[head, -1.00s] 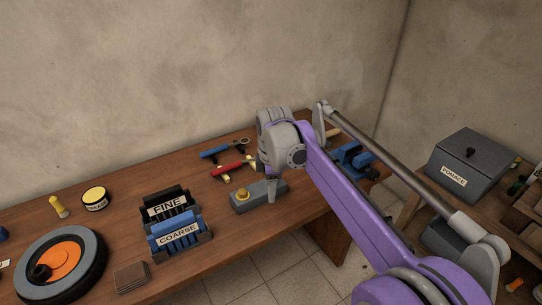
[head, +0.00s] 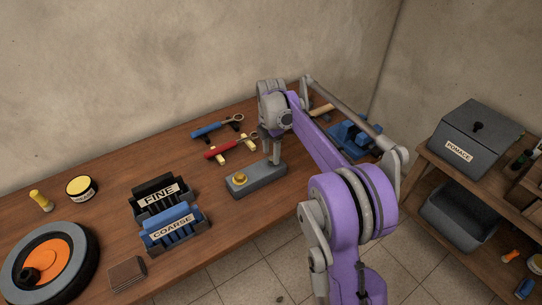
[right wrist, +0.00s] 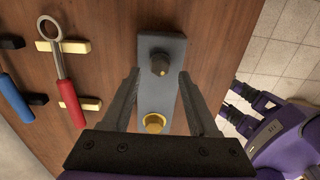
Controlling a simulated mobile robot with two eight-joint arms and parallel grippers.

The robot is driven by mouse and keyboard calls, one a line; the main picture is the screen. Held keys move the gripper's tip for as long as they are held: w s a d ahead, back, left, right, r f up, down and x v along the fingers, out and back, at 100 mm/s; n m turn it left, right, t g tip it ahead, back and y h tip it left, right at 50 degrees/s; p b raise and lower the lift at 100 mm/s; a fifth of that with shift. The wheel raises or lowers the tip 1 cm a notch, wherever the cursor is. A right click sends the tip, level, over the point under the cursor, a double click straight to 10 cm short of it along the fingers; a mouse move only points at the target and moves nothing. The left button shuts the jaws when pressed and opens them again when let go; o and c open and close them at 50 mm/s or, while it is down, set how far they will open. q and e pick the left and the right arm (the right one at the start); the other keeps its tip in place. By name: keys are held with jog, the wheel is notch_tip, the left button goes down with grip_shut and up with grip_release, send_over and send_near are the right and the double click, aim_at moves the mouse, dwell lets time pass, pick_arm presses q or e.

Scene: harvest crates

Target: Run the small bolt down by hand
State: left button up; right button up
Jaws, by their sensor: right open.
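A grey block (head: 262,183) lies on the workbench. A brass bolt (head: 240,179) stands at its left end, and it also shows in the right wrist view (right wrist: 153,123). A dark round bolt head (right wrist: 160,62) stands near the block's other end in the right wrist view; in the head view I cannot make it out behind the fingers. My right gripper (head: 271,160) points down over the block's right end. In the right wrist view its fingers (right wrist: 159,76) are apart, on either side of the dark bolt head, with nothing clamped. My left gripper is not in view.
Red-handled (head: 224,150) and blue-handled (head: 208,130) tools lie behind the block. FINE and COARSE holders (head: 172,231) stand to the left. A blue vise-like tool (head: 352,139) is at the right. The bench (head: 222,218) is clear in front of the block.

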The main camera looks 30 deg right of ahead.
jog(key=shift+f, duration=0.9)
jog(key=shift+c, duration=0.3)
grip_shut()
